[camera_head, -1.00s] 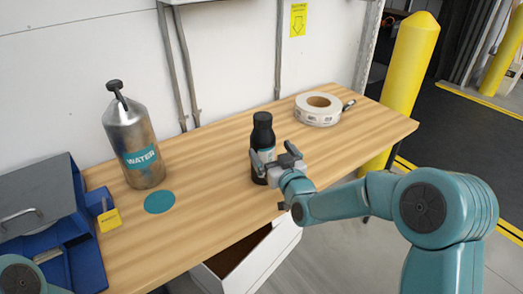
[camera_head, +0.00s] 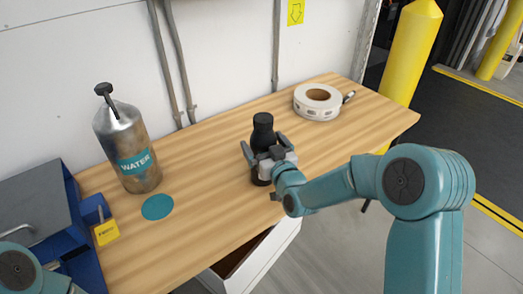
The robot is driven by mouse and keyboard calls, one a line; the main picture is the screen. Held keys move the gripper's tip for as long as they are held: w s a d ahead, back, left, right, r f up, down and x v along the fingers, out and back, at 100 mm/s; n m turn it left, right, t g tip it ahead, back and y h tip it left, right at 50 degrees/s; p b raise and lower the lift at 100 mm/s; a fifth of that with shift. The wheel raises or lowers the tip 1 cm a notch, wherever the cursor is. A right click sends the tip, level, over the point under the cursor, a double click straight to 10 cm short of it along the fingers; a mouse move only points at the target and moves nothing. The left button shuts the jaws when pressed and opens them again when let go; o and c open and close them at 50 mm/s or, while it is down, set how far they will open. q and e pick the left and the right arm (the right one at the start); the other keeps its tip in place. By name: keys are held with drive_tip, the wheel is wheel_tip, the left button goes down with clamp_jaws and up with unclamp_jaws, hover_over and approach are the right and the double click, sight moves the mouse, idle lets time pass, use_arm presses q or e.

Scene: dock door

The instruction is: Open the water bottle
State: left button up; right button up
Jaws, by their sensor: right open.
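A metal bottle (camera_head: 129,150) with a teal WATER label and a black cap (camera_head: 105,92) stands upright at the left of the wooden bench. A teal round disc (camera_head: 157,207) lies flat in front of it. A black bottle (camera_head: 263,131) stands upright near the middle of the bench. My right gripper (camera_head: 262,147) is open, with its fingers on either side of the black bottle and its body hiding part of it. Whether the fingers touch the bottle I cannot tell. Part of my left arm (camera_head: 20,270) shows at the bottom left; its gripper is out of view.
The wooden bench (camera_head: 205,160) has free room between the two bottles. A blue toolbox (camera_head: 90,211) with a yellow tag (camera_head: 106,232) stands at the left. An open drawer (camera_head: 262,258) juts below the front edge.

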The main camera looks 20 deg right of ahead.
drive_tip(key=shift+s, duration=0.1)
drive_tip(key=c, duration=1.1)
drive_tip(key=shift+r, duration=0.6)
wheel_tip(320, 180, up, 19)
drive_tip(key=shift+f+p, duration=0.1)
drive_tip(key=shift+p, duration=1.1)
